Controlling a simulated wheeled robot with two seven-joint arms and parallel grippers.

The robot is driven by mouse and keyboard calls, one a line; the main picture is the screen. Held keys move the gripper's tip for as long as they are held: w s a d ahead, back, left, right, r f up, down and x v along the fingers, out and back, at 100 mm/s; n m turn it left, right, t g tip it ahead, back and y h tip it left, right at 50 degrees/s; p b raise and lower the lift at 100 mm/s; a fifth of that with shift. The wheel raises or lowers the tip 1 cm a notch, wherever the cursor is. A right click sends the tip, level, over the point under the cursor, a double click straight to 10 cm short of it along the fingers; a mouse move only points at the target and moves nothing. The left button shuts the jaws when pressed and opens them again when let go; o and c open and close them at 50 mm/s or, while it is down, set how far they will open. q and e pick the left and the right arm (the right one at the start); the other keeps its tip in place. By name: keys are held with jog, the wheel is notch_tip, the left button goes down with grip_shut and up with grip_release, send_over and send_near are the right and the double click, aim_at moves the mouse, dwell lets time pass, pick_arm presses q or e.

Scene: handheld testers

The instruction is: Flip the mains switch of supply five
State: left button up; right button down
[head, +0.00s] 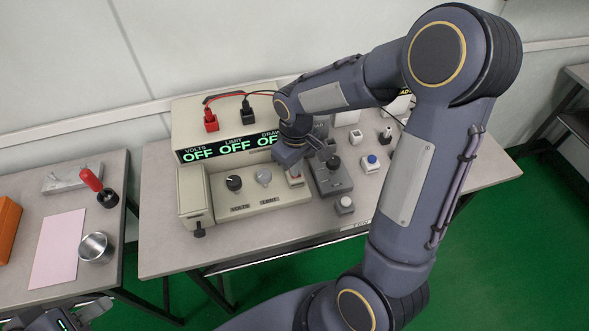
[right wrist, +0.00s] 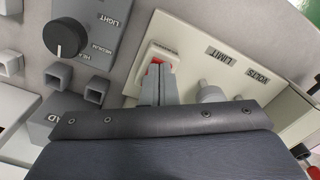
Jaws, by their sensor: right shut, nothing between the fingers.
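The supply is a beige box (head: 225,125) with a display strip that reads OFF under VOLTS, LIMIT and the partly hidden DRAW. Its low front panel (head: 262,202) carries a black knob (head: 234,183), a grey knob (head: 264,177) and, at the right, a red rocker switch (head: 295,171) in a pale frame. My right gripper (right wrist: 160,85) is shut and empty, its fingertips at the red rocker (right wrist: 157,62) and partly covering it. I cannot tell whether they touch it. My left gripper (head: 75,315) is at the bottom left corner, partly cut off, its opening unclear. No number five is readable.
A grey control box (head: 330,180) with a dark knob stands close right of the panel. A blue button (head: 372,160) and other small controls stand further right. A left table (head: 118,215) holds a metal cup (head: 95,248), pink sheet and red-handled tool.

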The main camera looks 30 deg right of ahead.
notch_tip(320, 180, up, 7)
jog(key=p, duration=0.6)
dwell(0.3)
dwell(0.4)
jog(key=s+a+r+m+t+y, duration=0.2)
jog(key=s+r, duration=0.3)
jog(key=s, duration=0.3)
jog(key=s+a+r+m+t+y, duration=0.1)
jog(key=s+a+r+m+t, duration=0.1)
jog(key=s+r, duration=0.3)
jog(key=s+m+t, duration=0.1)
jog(key=s, duration=0.3)
jog(key=shift+r+t+y, duration=0.2)
jog(key=shift+t+y, duration=0.1)
jog(key=shift+y, duration=0.1)
